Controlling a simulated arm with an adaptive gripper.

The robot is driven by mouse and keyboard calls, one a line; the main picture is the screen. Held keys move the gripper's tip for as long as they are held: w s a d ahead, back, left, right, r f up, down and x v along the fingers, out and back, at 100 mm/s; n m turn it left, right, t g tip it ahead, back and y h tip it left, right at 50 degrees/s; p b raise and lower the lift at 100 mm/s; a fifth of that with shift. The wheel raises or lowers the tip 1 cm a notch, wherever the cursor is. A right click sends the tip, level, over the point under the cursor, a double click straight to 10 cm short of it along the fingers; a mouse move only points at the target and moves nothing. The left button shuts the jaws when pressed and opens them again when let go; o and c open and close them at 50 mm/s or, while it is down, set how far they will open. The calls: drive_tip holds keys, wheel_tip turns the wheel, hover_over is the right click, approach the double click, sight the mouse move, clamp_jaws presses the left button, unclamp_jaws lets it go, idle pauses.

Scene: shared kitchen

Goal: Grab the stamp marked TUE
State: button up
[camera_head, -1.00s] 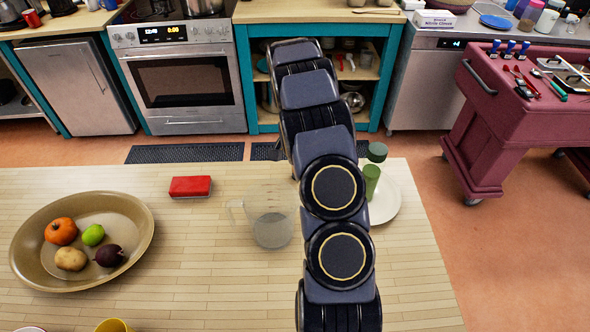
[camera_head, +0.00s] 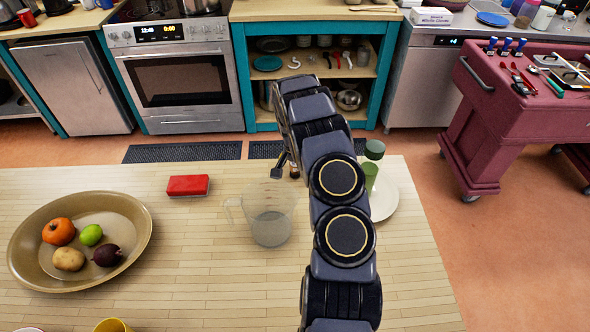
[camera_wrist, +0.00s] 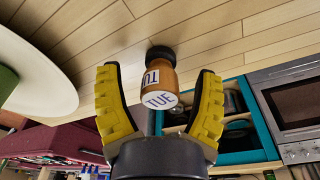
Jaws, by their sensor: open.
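The stamp marked TUE (camera_wrist: 160,84) is a small orange-brown bottle-like piece with a dark end and white labels reading TUE. In the wrist view it appears between the two yellow fingers of my gripper (camera_wrist: 157,70), with a visible gap on each side. The fingers are open and hold nothing. How deep the stamp sits between them is hard to tell. In the head view my gripper (camera_head: 284,168) is low near the far edge of the wooden table, partly hidden by my arm.
A clear measuring jug (camera_head: 270,226) stands close in front of my gripper. A red box (camera_head: 188,185) lies to the left. A white plate (camera_head: 386,203) and green objects (camera_head: 371,172) are at the right, partly behind my arm. A fruit bowl (camera_head: 135,250) is at far left.

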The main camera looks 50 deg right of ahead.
clamp_jaws()
drive_tip(key=shift+r, duration=0.15)
